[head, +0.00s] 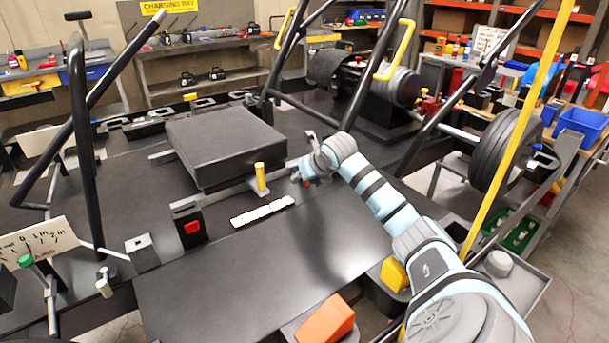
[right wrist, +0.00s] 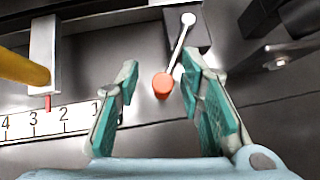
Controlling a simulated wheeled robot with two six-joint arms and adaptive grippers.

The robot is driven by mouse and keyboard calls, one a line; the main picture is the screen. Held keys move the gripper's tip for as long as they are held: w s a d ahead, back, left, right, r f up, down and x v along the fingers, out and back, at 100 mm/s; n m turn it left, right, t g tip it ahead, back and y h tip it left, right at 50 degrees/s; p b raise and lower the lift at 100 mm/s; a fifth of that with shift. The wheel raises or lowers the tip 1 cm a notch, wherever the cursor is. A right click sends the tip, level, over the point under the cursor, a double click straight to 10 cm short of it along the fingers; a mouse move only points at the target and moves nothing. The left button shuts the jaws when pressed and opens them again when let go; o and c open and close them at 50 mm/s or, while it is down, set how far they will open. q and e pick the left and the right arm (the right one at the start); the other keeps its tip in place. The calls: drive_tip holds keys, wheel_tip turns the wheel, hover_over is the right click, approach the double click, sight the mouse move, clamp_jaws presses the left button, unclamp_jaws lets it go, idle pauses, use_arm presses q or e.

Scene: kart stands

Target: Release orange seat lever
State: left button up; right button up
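The orange seat lever shows in the right wrist view as an orange knob (right wrist: 162,86) on a thin silver rod, which runs up to a pivot on a dark block (right wrist: 188,20). My right gripper (right wrist: 160,68) is open, with one teal-padded finger on each side of the knob. The knob lies between the fingers with gaps visible on both sides; its depth relative to the pads is hard to tell. In the head view my right gripper (head: 307,174) is beside the black seat (head: 235,145), and the lever is mostly hidden there. My left gripper is not in view.
A yellow handle (head: 260,177) stands left of my right gripper, above a white numbered scale (head: 262,212). A block with a red button (head: 190,225) is farther left. Black frame tubes and a yellow bar (head: 519,130) rise around my right arm. The dark floor plate in front is clear.

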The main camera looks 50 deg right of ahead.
drive_tip(key=v, duration=0.7)
drive_tip(key=shift+r, duration=0.25)
drive_tip(key=shift+s, duration=0.1)
drive_tip(key=shift+a+f, duration=0.1)
drive_tip(key=shift+a, duration=0.05)
